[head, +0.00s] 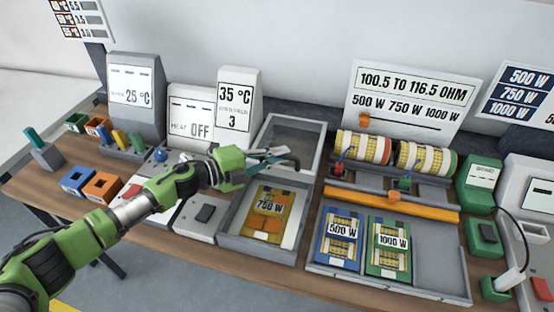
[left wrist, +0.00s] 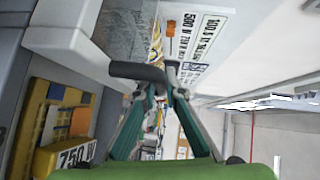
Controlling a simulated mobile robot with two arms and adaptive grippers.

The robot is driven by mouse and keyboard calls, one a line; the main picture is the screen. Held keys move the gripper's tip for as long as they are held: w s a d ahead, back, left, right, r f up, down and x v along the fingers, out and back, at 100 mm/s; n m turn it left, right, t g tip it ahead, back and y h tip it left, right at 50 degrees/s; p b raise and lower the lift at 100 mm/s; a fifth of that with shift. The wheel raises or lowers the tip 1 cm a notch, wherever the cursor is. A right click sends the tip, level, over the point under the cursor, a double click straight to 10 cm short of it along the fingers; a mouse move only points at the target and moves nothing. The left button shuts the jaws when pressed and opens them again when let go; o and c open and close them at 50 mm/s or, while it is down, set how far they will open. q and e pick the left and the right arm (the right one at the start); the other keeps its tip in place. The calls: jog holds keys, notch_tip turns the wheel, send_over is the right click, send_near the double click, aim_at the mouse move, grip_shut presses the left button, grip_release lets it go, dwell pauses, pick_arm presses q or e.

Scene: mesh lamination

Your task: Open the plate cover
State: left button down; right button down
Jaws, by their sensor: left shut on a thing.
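The plate cover (head: 297,133) is a grey frame with a see-through pane, behind the grey tray (head: 229,238). It looks raised off the tray, but its exact tilt is hard to tell. A yellow-orange 750 W plate (head: 267,213) lies in the tray and shows uncovered; part of it shows in the left wrist view (left wrist: 65,125). My left gripper (head: 286,158) is shut on the cover's dark curved handle (head: 294,163). In the left wrist view, the teal fingers (left wrist: 160,85) close at the end of this handle (left wrist: 138,71). My right gripper is not in view.
Right of the tray, a grey rack holds 500 W (head: 340,240) and 1000 W (head: 390,250) plates. Behind it are two mesh rolls (head: 362,147) and an orange bar (head: 390,205). Left are a control box (head: 202,215) and small blue and orange bins (head: 102,186).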

pick_arm(q)
jog(key=shift+w, duration=0.15)
jog(key=c, duration=2.1)
grip_release()
jog(key=shift+a, duration=0.15)
jog(key=v, duration=1.1)
jog(key=shift+s+a+r, duration=0.15)
jog(key=shift+s+a, duration=0.1)
jog(key=shift+a, duration=0.05)
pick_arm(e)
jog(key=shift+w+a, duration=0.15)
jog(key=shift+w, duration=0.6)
